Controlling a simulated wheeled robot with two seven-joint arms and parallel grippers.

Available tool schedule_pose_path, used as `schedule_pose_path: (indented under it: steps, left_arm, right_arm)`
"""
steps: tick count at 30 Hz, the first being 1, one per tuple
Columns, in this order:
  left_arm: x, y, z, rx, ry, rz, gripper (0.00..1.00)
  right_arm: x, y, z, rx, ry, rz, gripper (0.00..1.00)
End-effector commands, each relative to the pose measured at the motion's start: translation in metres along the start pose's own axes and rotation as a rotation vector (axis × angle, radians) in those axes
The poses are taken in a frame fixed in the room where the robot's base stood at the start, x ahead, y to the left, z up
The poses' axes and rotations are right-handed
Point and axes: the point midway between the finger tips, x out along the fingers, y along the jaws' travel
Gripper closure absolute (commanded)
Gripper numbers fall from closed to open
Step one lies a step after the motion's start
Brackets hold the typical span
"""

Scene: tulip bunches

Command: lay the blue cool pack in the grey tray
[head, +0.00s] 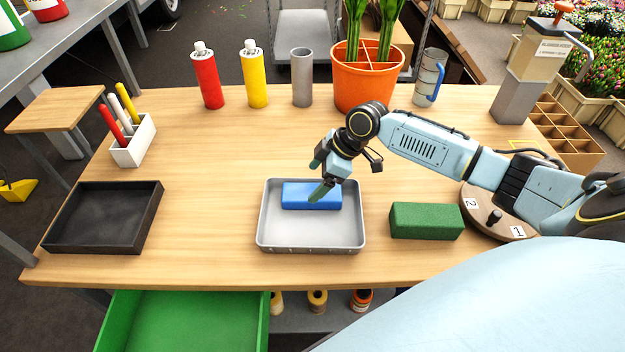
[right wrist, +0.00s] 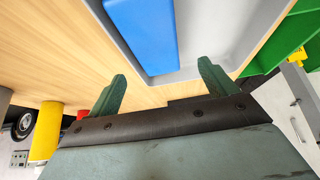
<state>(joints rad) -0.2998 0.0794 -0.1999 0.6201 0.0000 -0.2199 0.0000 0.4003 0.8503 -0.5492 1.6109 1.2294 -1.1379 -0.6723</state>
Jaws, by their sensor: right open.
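The blue cool pack (head: 300,196) lies in the back part of the grey tray (head: 310,245), which stands on the table near its front edge. The blue cool pack (right wrist: 143,30) and the tray (right wrist: 205,55) show beyond the fingertips, the pack inside the rim. My left gripper is not in view.
A green block (head: 426,220) sits right of the tray, beside a round turntable (head: 500,226). A black tray (head: 104,216) lies at the left. Bottles, a grey cylinder and an orange pot (head: 366,85) line the back. The table between black and grey trays is clear.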

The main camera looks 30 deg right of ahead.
Motion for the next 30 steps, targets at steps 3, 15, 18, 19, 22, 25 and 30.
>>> schedule_pose_path:
  steps: [3, 15, 18, 19, 22, 25, 30]
  left_arm:
    - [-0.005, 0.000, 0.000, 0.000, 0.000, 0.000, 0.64]
    - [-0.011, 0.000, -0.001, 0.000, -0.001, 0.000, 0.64]
    - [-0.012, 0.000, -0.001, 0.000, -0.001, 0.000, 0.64]
    - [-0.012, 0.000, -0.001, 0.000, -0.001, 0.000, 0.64]
    - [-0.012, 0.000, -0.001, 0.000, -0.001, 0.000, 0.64]
    - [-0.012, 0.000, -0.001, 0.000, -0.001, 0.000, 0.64]
    - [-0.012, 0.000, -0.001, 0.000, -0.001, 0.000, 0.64]
  right_arm:
    - [-0.029, 0.001, 0.000, -0.002, -0.001, 0.004, 0.16]
    - [-0.102, 0.001, 0.000, 0.000, 0.001, 0.002, 0.16]
    - [-0.109, 0.001, -0.001, 0.001, 0.002, 0.002, 0.16]
    - [-0.110, 0.000, -0.001, 0.000, 0.002, 0.002, 0.16]
    - [-0.111, 0.000, -0.001, 0.000, 0.003, 0.001, 0.16]
    - [-0.111, 0.000, -0.001, 0.000, 0.003, 0.001, 0.16]
    - [-0.111, 0.000, -0.001, 0.000, 0.003, 0.001, 0.16]
